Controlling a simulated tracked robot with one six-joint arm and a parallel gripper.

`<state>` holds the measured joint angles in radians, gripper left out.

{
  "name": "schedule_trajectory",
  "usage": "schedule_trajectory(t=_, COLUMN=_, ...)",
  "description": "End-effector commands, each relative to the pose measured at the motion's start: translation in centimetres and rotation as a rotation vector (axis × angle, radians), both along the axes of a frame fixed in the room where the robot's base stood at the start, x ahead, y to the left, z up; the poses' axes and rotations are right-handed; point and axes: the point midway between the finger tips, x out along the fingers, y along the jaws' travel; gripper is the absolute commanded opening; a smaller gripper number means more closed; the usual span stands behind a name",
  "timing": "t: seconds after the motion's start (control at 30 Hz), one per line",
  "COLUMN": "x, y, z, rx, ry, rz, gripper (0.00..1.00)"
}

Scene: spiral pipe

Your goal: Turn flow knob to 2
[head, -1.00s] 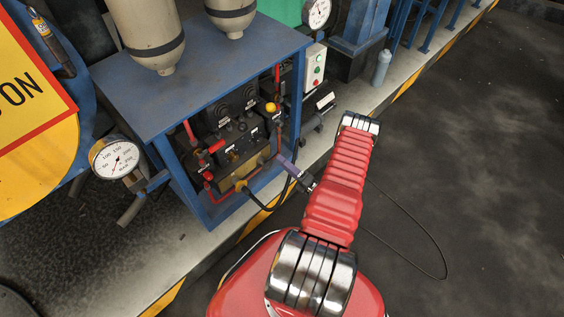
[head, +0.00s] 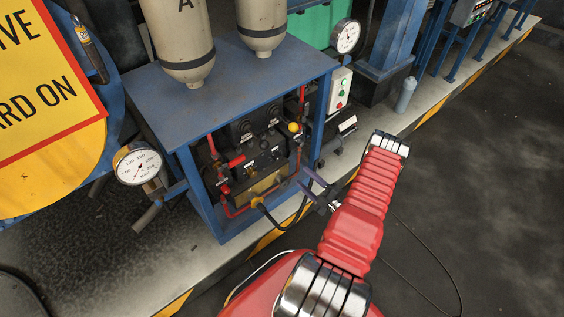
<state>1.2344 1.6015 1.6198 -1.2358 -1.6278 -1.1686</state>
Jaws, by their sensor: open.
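A black control panel with several knobs (head: 262,146) sits inside a blue frame, under its blue top. The lettering and knob settings are too small to read, so I cannot tell which one is the flow knob. Red pipes and a yellow knob (head: 295,128) show around the panel. My gripper (head: 308,184) is at the end of my red arm, just right of and in front of the panel's lower right. Its dark jaws are open and hold nothing visible. They appear apart from the panel, though depth is hard to judge.
Two beige cylinders (head: 182,40) stand on the blue frame top (head: 225,92). A gauge (head: 138,164) is at the left, another (head: 346,36) behind right. The dark floor (head: 480,190) at right is clear.

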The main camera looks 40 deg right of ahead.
Motion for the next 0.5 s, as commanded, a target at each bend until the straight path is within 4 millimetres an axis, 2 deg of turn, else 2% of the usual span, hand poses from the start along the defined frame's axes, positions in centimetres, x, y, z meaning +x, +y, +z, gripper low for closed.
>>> schedule_trajectory(t=0.5, x=-0.07, y=0.45, z=-0.23, rx=0.727, ry=0.032, rz=0.033, gripper=0.50)
